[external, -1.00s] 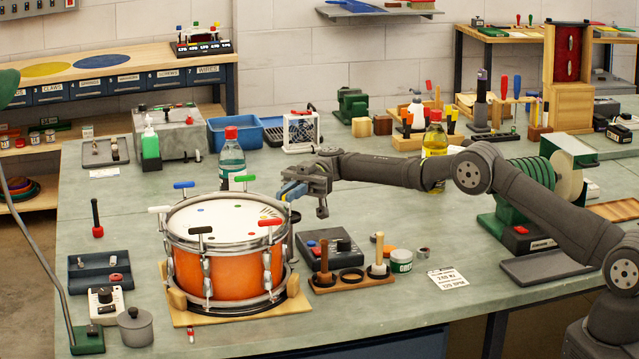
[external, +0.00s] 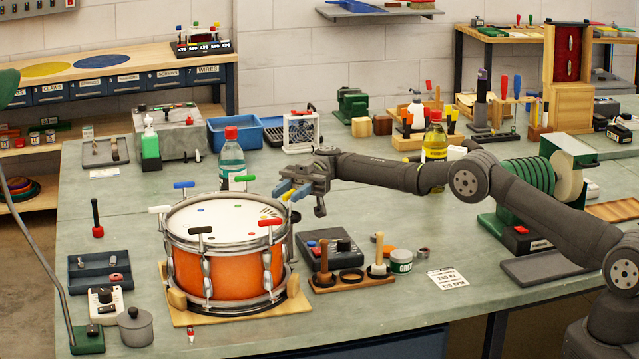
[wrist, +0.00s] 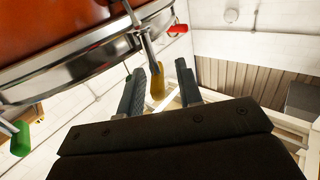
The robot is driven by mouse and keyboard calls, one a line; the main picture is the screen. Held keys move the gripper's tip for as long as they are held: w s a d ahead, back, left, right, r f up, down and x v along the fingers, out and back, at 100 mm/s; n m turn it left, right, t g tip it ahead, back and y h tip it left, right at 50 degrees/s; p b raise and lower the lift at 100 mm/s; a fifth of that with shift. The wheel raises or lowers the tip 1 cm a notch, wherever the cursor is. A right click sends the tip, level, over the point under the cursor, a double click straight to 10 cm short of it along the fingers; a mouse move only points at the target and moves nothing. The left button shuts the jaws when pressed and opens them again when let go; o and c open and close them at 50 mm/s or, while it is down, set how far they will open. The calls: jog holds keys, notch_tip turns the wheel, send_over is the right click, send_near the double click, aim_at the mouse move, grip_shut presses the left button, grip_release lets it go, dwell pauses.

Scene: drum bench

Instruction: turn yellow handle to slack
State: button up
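An orange snare drum (external: 225,262) with a white head sits in a wooden cradle. Coloured T-handles stand around its rim: blue (external: 184,185), white (external: 160,209), black (external: 200,230), red (external: 271,222) and green (external: 239,178). The yellow handle (external: 291,194) is at the drum's right rear edge, partly hidden by my gripper (external: 288,191). In the wrist view, my gripper (wrist: 160,65) is open, with blue fingers on either side of the yellow handle (wrist: 157,88). Gaps show between the handle and both fingers. The drum's rim (wrist: 90,60) is close at upper left.
A red-capped bottle (external: 232,162) stands behind the drum. A dark control box (external: 330,252) and a wooden stand with pegs (external: 352,281) are to its right. A yellow bottle (external: 434,155) is behind my forearm. Bench space left of the drum is partly clear.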

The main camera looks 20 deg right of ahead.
jog(key=shift+w+d, duration=0.2)
jog(key=shift+w, duration=0.05)
notch_tip(320, 180, up, 7)
jog(key=w+d, duration=0.1)
jog(key=shift+w+d, duration=0.3)
jog(key=shift+w, duration=0.05)
